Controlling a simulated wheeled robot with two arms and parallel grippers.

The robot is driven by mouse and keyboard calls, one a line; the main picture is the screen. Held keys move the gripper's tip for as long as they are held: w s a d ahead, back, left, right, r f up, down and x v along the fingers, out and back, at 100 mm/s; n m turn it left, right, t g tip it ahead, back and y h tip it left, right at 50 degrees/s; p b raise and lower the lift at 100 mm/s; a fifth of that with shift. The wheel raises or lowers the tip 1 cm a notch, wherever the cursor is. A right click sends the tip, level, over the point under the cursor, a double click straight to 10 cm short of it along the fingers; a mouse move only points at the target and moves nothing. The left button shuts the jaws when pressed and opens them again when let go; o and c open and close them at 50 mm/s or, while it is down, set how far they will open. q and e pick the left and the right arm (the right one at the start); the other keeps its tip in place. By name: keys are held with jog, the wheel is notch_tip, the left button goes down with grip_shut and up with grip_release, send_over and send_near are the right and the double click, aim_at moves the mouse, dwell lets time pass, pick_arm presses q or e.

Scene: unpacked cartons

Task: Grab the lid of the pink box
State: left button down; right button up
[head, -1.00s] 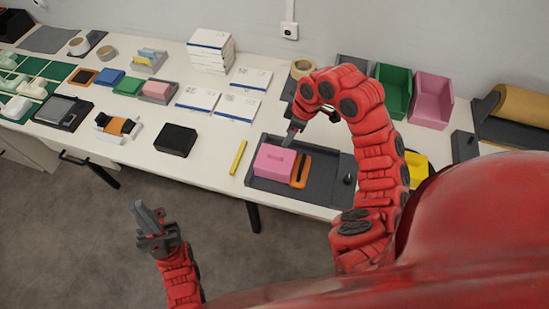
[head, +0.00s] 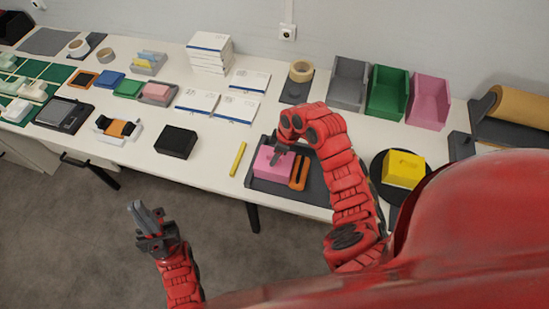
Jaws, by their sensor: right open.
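The pink box (head: 265,165) sits on a dark tray (head: 320,190) near the front edge of the table. Its lid has a handle on top, now partly covered by my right gripper (head: 282,155). The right gripper is open, with its fingers at the top of the pink box around the lid handle area. I cannot tell whether they touch it. My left gripper (head: 148,213) hangs over the floor in front of the table, away from the box and empty. Whether its fingers are apart is unclear.
An orange piece (head: 300,172) lies just right of the pink box, and a yellow stick (head: 238,158) to its left. A yellow box (head: 403,168) stands on a black round base. Grey, green and pink bins (head: 428,102) stand behind. A black box (head: 176,141) is further left.

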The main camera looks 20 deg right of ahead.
grip_shut()
jog(key=shift+r, duration=0.1)
dwell(0.5)
